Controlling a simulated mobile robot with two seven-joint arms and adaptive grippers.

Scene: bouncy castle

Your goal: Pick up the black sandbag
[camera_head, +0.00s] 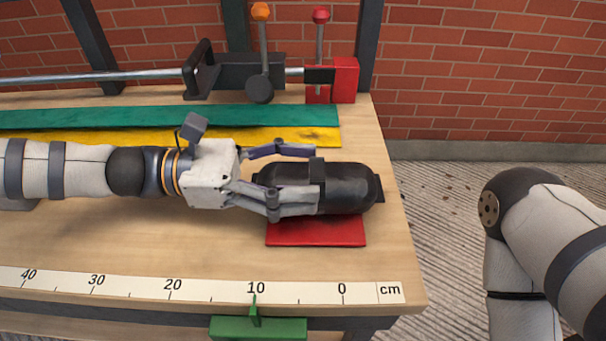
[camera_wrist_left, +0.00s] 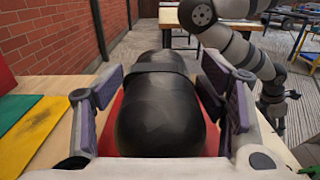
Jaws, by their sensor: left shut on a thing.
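The black sandbag (camera_head: 348,188) lies on its side on a red mat (camera_head: 316,234) near the right end of the wooden table. A strap runs around its middle. My left gripper (camera_head: 298,178) reaches in from the left with a finger on each side of the sandbag and is shut on it. In the left wrist view the sandbag (camera_wrist_left: 160,115) fills the space between the fingers, with the red mat under it. I cannot tell whether it is lifted off the mat. My right arm shows at the right edge of the head view, but its gripper is out of sight there.
A green strip (camera_head: 170,116) and a yellow strip (camera_head: 290,136) lie behind the arm. A black and red clamp (camera_head: 345,80) stands at the table's back. A centimetre ruler (camera_head: 200,285) runs along the front edge, above a green piece (camera_head: 258,328). A brick wall is behind.

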